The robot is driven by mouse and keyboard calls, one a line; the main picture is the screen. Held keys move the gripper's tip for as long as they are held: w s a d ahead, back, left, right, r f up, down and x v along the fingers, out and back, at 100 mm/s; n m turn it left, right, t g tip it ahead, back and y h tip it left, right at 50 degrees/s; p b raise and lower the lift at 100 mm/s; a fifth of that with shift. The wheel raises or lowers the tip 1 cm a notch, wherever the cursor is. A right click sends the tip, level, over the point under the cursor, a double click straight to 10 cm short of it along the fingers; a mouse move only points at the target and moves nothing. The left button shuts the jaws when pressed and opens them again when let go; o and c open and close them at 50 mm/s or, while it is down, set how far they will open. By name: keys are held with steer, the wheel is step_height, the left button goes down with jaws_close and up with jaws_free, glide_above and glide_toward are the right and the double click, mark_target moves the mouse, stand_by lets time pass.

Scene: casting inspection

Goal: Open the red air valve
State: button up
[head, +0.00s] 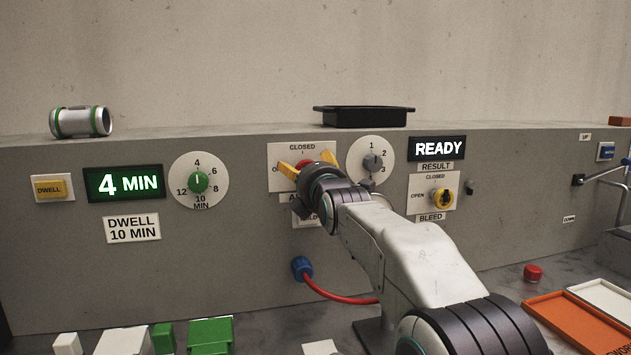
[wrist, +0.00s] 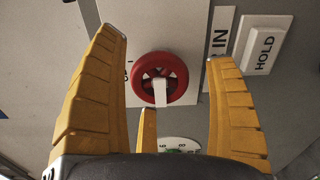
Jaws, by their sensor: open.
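The red air valve (wrist: 182,83) is a round spoked handwheel on a white plate (wrist: 208,28). In the wrist view a white bar runs from its hub toward the lower rim. In the head view the valve (head: 304,163) is mostly hidden behind my gripper (head: 308,164), below the word CLOSED. My gripper is open; its yellow fingers stand apart around the wheel in the wrist view (wrist: 172,95), with clear gaps to the rim. I see no contact. The valve's exact setting is hard to read.
A HOLD button (wrist: 264,46) is close beside the valve. A red hose (head: 338,298) runs below. A black tray (head: 364,117) rests on the ledge above.

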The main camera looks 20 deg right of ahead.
steer(key=s, duration=1.1)
steer(key=shift+s, duration=0.25)
